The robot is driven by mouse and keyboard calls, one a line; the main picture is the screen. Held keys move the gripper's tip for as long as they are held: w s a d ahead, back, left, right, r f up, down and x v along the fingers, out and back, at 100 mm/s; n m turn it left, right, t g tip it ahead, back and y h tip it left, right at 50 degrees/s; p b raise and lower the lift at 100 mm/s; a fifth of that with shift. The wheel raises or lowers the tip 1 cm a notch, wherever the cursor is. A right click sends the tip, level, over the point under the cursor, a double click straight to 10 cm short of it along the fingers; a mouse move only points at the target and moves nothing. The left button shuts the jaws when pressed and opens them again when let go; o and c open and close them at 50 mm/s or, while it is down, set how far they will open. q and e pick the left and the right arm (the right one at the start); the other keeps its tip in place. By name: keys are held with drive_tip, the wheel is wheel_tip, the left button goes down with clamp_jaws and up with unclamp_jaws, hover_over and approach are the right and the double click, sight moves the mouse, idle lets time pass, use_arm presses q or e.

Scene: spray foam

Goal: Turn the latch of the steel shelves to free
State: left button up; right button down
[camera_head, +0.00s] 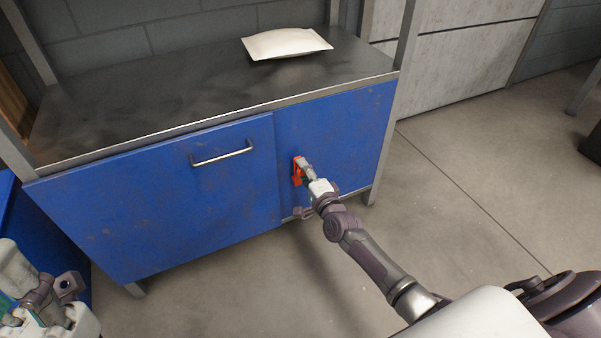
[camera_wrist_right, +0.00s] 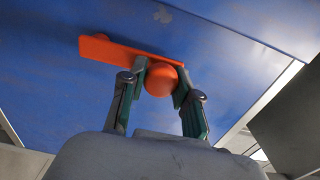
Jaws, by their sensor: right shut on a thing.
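The steel shelves have a blue cabinet front (camera_head: 190,205) under a dark metal top. The orange latch (camera_head: 298,171) is on the right blue panel, close to the seam between the panels. My right gripper (camera_head: 304,171) is at the latch. In the right wrist view the latch (camera_wrist_right: 115,50) is an orange bar with a round knob (camera_wrist_right: 161,79). The fingers of my right gripper (camera_wrist_right: 160,85) are on both sides of the knob, shut on it.
A silver handle (camera_head: 222,153) is on the left blue panel. A pale packet (camera_head: 287,42) lies on the shelf top (camera_head: 120,105). A blue object (camera_head: 20,225) stands left of the shelves. The concrete floor (camera_head: 450,190) to the right is clear.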

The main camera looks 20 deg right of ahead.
drive_tip(key=shift+d, duration=0.15)
idle(0.3)
drive_tip(key=c, duration=0.8)
unclamp_jaws()
drive_tip(key=shift+c, duration=0.2)
drive_tip(key=s, duration=1.2)
drive_tip(key=shift+d, duration=0.2)
